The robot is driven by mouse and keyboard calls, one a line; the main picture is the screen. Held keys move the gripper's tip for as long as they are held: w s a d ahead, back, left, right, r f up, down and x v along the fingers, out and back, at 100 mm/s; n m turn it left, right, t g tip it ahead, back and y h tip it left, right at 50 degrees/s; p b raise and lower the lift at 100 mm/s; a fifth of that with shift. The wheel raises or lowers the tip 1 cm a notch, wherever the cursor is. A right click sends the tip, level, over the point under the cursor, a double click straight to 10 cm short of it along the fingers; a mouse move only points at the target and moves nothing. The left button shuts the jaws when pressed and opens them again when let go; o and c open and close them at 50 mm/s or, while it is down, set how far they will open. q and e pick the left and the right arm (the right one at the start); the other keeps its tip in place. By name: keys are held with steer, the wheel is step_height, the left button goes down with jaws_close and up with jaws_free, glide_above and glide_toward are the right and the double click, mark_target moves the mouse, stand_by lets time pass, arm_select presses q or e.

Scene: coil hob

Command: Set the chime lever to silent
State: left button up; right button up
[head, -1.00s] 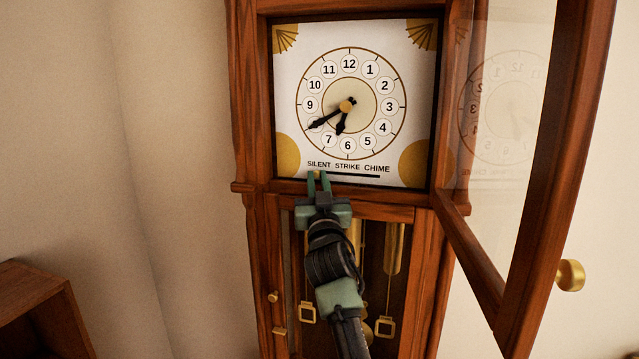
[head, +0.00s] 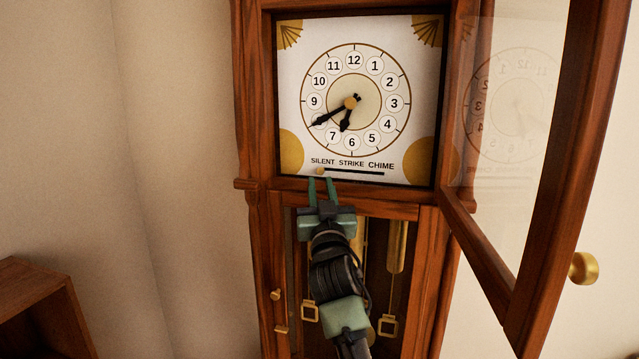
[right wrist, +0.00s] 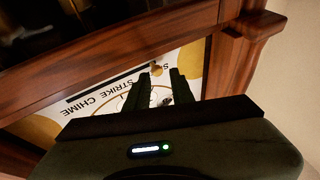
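The white clock dial (head: 425,100) carries the words SILENT, STRIKE and CHIME above a dark slot (head: 355,172). The small brass chime lever (head: 320,171) sits at the slot's left end, under SILENT. It also shows in the right wrist view (right wrist: 156,70), near my fingertips. My right gripper (head: 321,183) is just below the lever, its two green fingers spread with nothing between them. The right wrist view also shows the fingers apart (right wrist: 162,80). My left gripper is not in view.
The glazed clock door (head: 545,180) stands open to the right, with a brass knob (head: 583,267). The wooden case rail (head: 385,203) runs below the dial. A wooden piece of furniture (head: 40,300) is at lower left.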

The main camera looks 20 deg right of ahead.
steer(key=shift+b+v, duration=0.4)
steer(key=shift+v, duration=1.65)
